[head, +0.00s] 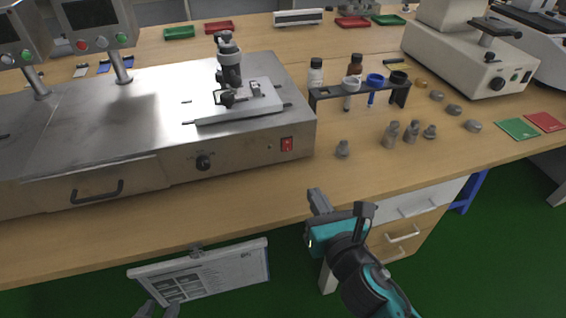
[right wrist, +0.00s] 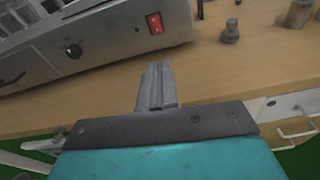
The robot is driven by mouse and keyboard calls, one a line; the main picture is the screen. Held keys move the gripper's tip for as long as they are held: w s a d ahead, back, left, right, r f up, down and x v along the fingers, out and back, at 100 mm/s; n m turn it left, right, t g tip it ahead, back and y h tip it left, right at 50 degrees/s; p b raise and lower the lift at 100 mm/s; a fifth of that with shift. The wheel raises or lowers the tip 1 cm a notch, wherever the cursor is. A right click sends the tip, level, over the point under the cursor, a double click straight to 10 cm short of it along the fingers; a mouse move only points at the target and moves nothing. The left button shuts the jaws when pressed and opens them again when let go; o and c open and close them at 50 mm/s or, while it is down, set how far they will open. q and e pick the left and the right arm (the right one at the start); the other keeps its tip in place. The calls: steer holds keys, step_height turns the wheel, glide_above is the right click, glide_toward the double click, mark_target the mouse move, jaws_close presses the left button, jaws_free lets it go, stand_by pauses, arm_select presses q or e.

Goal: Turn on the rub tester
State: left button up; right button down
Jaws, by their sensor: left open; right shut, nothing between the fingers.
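The rub tester (head: 120,125) is a wide brushed-metal machine on the wooden table, in the left half of the head view. Its red rocker switch (head: 287,144) is on the front face near the right end, with a black knob (head: 203,162) to its left. The right wrist view shows the switch (right wrist: 154,23) beyond the fingertips. My right gripper (head: 317,197) is shut and empty, in front of the table edge, below and apart from the switch; its closed fingers (right wrist: 157,85) point toward the machine. My left gripper (head: 160,310) is open at the bottom edge, mostly out of view.
Small metal weights (head: 391,135) and a black rack (head: 360,90) with bottles stand right of the tester. A beige instrument (head: 465,60) is farther right. A white printed panel (head: 200,275) is below the table's front edge. The table strip before the switch is clear.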

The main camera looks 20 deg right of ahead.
arm_select(q)
steer(key=shift+a, duration=0.2)
arm_select(e)
steer(key=shift+a+r+n, duration=0.15)
steer(key=shift+a+n, duration=0.1)
steer(key=shift+n, duration=0.25)
arm_select(q)
steer(key=shift+d, duration=0.1)
arm_select(e)
steer(key=shift+w, duration=0.15)
glide_toward(288, 150)
steer(key=w, duration=0.4)
steer(key=w+f, duration=0.1)
steer(key=w, duration=0.1)
steer(key=shift+a+b, duration=0.1)
steer(key=shift+b, duration=0.3)
arm_select(q)
steer(key=shift+w+d, duration=0.15)
steer(key=shift+w, duration=0.05)
arm_select(e)
steer(key=shift+w, duration=0.4)
